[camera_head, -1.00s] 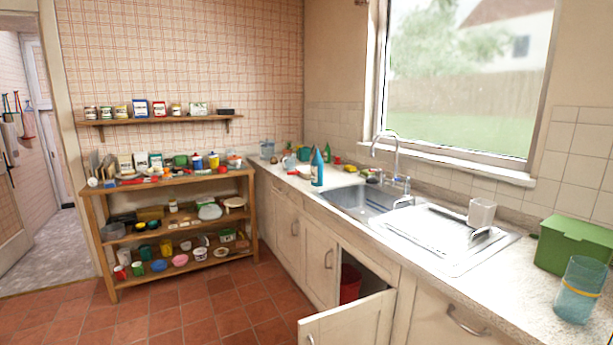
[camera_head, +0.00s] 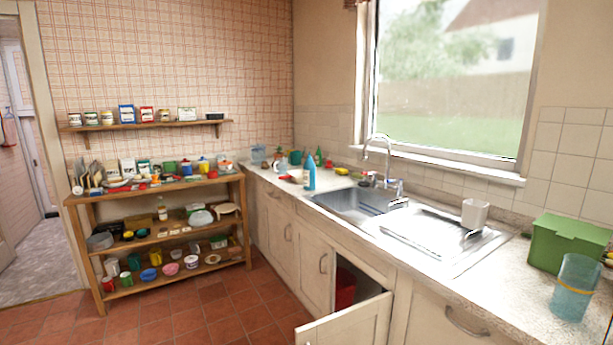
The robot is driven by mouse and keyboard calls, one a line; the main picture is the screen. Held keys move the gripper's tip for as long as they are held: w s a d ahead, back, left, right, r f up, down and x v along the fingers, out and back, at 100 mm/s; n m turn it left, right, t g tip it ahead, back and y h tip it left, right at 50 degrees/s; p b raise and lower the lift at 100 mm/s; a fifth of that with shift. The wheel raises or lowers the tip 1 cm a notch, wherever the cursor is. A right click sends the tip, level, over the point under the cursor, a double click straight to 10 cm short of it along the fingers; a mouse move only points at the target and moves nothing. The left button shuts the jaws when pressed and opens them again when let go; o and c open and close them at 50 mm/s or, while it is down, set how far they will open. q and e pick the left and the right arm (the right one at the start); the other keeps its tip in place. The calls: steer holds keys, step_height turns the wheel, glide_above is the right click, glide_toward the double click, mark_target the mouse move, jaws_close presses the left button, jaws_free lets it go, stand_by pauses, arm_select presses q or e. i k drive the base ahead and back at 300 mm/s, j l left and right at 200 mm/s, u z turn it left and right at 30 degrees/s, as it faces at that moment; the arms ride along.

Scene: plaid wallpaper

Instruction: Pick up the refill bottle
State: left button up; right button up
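A blue bottle (camera_head: 309,176) stands upright on the counter, just left of the sink. A smaller green bottle (camera_head: 318,157) stands behind it by the wall. A light bottle with a dark cap (camera_head: 162,211) stands on the middle shelf of the wooden rack. No label is readable, so I cannot tell which of these is the refill bottle. Neither of my grippers is in view.
A cabinet door (camera_head: 349,322) hangs open below the sink (camera_head: 352,205), with a red bin (camera_head: 345,290) inside. The wooden rack (camera_head: 160,188) is crowded. The tiled floor is clear.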

mark_target(309, 167)
steer(key=i+j+u, duration=0.1)
steer(key=i+j, duration=0.65)
steer(key=j, duration=0.2)
steer(key=i+j+u, duration=0.1)
steer(key=i+j, duration=0.7)
